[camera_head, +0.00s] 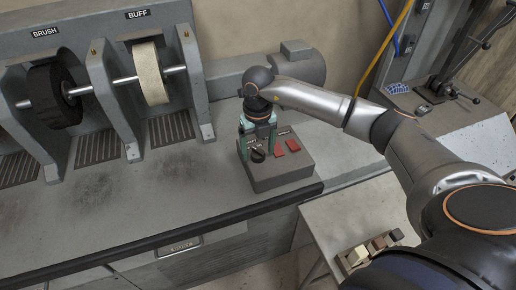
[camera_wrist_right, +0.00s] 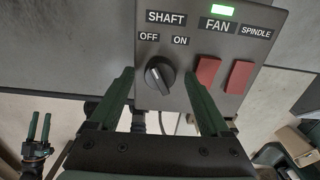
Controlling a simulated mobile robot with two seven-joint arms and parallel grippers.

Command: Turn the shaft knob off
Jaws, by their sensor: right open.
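The shaft knob (camera_wrist_right: 160,75) is a round black knob with a pale mark, below the SHAFT, OFF and ON labels on the grey control box (camera_head: 283,178). My right gripper (camera_head: 257,146) points down over the box, open, with one green finger on each side of the knob in the wrist view. A gap shows between each finger and the knob. My left gripper (camera_wrist_right: 38,128) shows at the lower left of the wrist view, its fingers apart and empty.
Two red switches (camera_wrist_right: 207,73) (camera_wrist_right: 239,77) sit right of the knob under FAN and SPINDLE, with a lit green lamp (camera_wrist_right: 222,10) above. The black brush wheel (camera_head: 55,95) and pale buff wheel (camera_head: 150,73) stand left. The bench front is clear.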

